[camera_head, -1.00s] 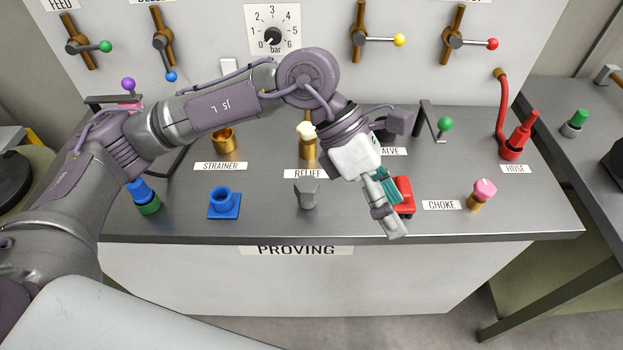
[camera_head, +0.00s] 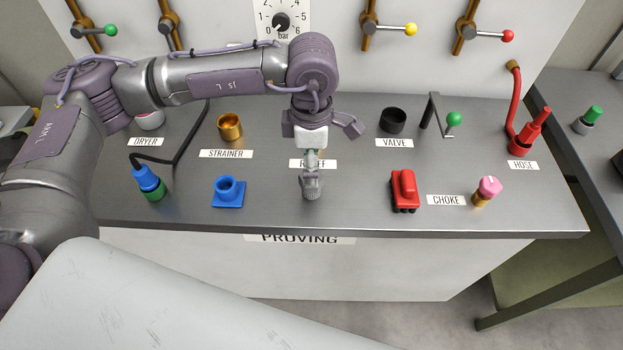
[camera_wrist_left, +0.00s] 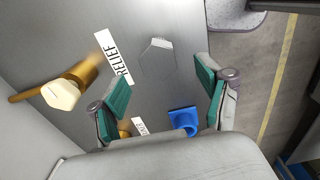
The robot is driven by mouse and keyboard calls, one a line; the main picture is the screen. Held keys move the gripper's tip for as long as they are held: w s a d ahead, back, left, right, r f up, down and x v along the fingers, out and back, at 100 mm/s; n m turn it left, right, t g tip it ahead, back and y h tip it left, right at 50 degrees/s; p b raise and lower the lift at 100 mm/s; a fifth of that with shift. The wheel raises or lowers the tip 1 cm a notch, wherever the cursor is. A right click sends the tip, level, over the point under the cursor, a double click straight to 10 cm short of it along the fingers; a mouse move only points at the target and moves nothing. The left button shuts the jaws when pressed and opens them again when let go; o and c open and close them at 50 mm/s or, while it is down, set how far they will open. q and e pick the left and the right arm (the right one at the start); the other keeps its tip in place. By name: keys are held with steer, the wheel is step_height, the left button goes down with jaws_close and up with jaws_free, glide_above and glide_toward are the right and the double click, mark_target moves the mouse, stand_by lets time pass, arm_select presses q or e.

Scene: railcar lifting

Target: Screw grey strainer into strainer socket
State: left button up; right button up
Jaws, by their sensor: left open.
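The grey strainer (camera_head: 312,190) stands on the bench near its front edge, below the RELIEF label. Its faceted grey shape also shows in the left wrist view (camera_wrist_left: 158,48), beyond the fingertips. The strainer socket (camera_head: 230,126) is an open brass cup behind the STRAINER label; a bit of brass shows low in the left wrist view (camera_wrist_left: 125,131). My left gripper (camera_head: 311,174) points down over the strainer and hides part of it. In the left wrist view its teal-padded fingers (camera_wrist_left: 163,78) are spread apart with nothing between them. My right gripper is not in view.
A blue flanged socket (camera_head: 228,191) and a blue-green piece (camera_head: 148,184) stand left of the strainer. A red block (camera_head: 404,190) stands to the right. A cream-capped brass relief fitting (camera_wrist_left: 62,94) stands behind my gripper. The bench front between these pieces is clear.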

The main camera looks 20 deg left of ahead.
mark_target(309, 194)
arm_select(q)
steer(key=shift+f+p, duration=0.3)
steer(key=shift+f, duration=0.05)
step_height(309, 194, down, 4)
steer(key=shift+w+r+p, duration=0.1)
steer(key=shift+r+p, duration=0.05)
steer(key=shift+p, duration=0.7)
steer(key=shift+f, duration=0.45)
steer(key=c, duration=1.3)
steer(key=shift+w+r, duration=0.1)
steer(key=shift+c, duration=0.7)
